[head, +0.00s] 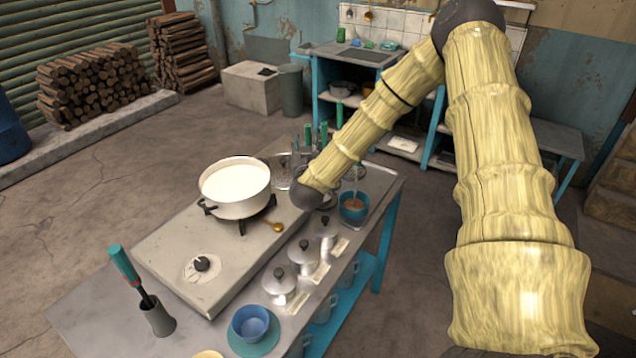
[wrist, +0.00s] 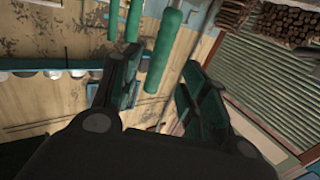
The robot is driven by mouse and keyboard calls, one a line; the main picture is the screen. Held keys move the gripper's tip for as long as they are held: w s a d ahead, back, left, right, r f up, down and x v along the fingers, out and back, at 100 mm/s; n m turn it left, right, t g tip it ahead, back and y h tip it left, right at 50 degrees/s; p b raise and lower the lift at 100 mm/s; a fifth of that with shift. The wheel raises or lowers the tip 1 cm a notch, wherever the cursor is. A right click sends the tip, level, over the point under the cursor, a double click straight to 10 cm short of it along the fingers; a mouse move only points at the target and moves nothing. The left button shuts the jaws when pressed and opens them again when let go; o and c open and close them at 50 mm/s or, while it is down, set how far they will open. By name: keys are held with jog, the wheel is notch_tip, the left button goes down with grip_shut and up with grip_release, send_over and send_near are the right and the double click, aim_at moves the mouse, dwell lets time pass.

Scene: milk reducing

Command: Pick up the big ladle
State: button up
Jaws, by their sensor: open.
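Several green-handled utensils stand upright in a group behind my wrist in the head view; one green handle (head: 323,132) shows clearly. Their lower ends are hidden or too small to read, so I cannot tell which is the big ladle. In the wrist view my gripper (wrist: 160,64) is open. A thick green handle (wrist: 163,52) shows between its two fingers, apart from the left finger; no grip on it shows. A second green handle (wrist: 133,20) is beyond the left fingertip. In the head view my gripper is mostly hidden by my arm.
A white pot of milk (head: 235,188) stands on the burner, with a small golden spoon (head: 277,227) beside it. Lidded pots (head: 280,282) line the right edge. A teal bowl (head: 354,206) is near my wrist. A green-handled tool (head: 124,266) stands in a holder at front left.

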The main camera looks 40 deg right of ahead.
aim_at(308, 138)
jog(key=shift+p+x, duration=1.05)
jog(key=shift+x, duration=1.3)
jog(key=shift+s+d, duration=0.1)
jog(key=shift+d, duration=0.05)
grip_shut()
